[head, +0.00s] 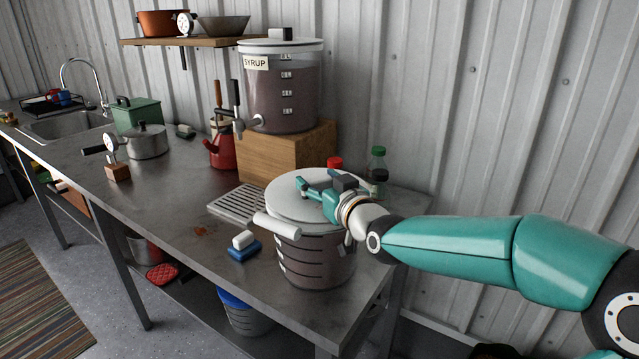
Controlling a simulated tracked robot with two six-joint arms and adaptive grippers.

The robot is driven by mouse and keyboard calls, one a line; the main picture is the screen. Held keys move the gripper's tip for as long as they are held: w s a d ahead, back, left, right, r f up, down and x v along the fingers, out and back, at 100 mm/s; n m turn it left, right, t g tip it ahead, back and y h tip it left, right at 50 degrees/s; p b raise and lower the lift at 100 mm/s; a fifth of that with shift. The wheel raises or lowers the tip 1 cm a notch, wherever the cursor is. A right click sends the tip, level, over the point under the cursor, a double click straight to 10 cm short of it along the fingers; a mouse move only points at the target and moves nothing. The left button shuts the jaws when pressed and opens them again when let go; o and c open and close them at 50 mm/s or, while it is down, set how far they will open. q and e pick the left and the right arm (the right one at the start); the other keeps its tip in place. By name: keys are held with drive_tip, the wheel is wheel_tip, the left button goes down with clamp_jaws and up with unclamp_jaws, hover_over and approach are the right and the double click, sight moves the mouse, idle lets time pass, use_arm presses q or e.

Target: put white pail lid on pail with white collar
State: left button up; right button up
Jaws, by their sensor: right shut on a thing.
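The white pail lid (290,208) is a round white disc over the top of a clear pail (318,262) with dark level marks, near the front right end of the steel table. The lid lies about level across the pail's mouth; I cannot tell whether it is fully seated. My right gripper (318,191) comes in from the right and is shut on the white pail lid at its top; the grip itself is partly hidden. The pail's white collar is hard to make out under the lid. A white handle grip (276,226) sticks out at the pail's front left. My left gripper is out of view.
A syrup tank (285,95) with a tap stands on a wooden block (285,155) behind. A drain grate (238,204), a blue and white sponge (244,247) and a green-capped bottle (377,165) are close by. The table's front edge is near the pail.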

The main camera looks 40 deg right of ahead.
drive_tip(key=o, duration=1.7)
drive_tip(key=shift+c, duration=0.2)
drive_tip(key=shift+s, duration=0.1)
drive_tip(key=shift+s+a+b, duration=0.15)
drive_tip(key=shift+s+b, duration=0.55)
drive_tip(key=shift+s, duration=0.4)
drive_tip(key=shift+s+a+r+b, duration=0.15)
drive_tip(key=shift+s+b, duration=0.3)
drive_tip(key=shift+s, duration=0.65)
drive_tip(key=shift+s+a+r+b, duration=0.15)
drive_tip(key=shift+s+b, duration=0.3)
drive_tip(key=shift+s, duration=0.65)
drive_tip(key=shift+s+f, duration=0.1)
